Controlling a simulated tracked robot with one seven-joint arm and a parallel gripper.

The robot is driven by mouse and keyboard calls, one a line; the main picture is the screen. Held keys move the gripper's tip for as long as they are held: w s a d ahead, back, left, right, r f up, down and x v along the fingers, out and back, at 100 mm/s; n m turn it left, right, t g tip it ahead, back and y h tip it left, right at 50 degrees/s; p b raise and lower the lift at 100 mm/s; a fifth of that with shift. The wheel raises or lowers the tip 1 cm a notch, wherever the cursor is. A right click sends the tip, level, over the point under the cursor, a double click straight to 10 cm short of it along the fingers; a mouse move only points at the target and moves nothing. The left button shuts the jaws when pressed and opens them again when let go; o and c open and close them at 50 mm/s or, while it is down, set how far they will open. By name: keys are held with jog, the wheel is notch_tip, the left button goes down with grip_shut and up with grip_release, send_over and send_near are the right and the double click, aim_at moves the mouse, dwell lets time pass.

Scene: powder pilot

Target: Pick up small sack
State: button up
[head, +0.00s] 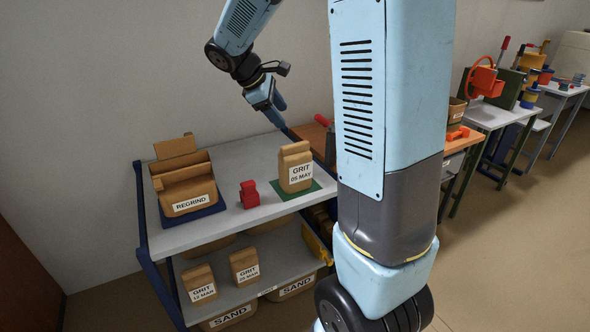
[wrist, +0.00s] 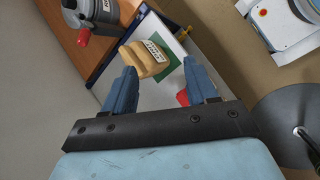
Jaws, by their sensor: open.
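A small tan paper sack (head: 295,170) labelled GRIT 05 MAY stands upright on a green mat (head: 284,193) on the top shelf. In the wrist view the sack (wrist: 148,60) shows beyond and between my fingertips, its label visible. My gripper (head: 286,128) hangs above and behind the sack in the head view, fingers pointing down. It is open and empty in the wrist view (wrist: 158,68), apart from the sack. Two more small grit sacks, GRIT 12 MAY (head: 199,285) and another GRIT (head: 244,267), stand on the lower shelf.
A red object (head: 249,194) stands left of the green mat. A REGRIND box (head: 187,191) sits on a blue tray at the shelf's left. SAND bins (head: 228,316) are below. A wooden bench adjoins at right. My arm hides part of the shelf's right side.

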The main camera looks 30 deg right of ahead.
aim_at(293, 144)
jog(key=w+f+n+h, duration=0.4)
jog(key=w+f+n, duration=0.3)
jog(key=w+f, duration=0.7)
jog(key=x, duration=0.9)
jog(key=r+x, duration=0.1)
jog(key=x, duration=0.3)
jog(key=shift+w+d+f, duration=0.1)
jog(key=shift+w+d, duration=0.3)
jog(key=shift+d, duration=0.1)
jog(key=shift+c, duration=0.4)
grip_shut()
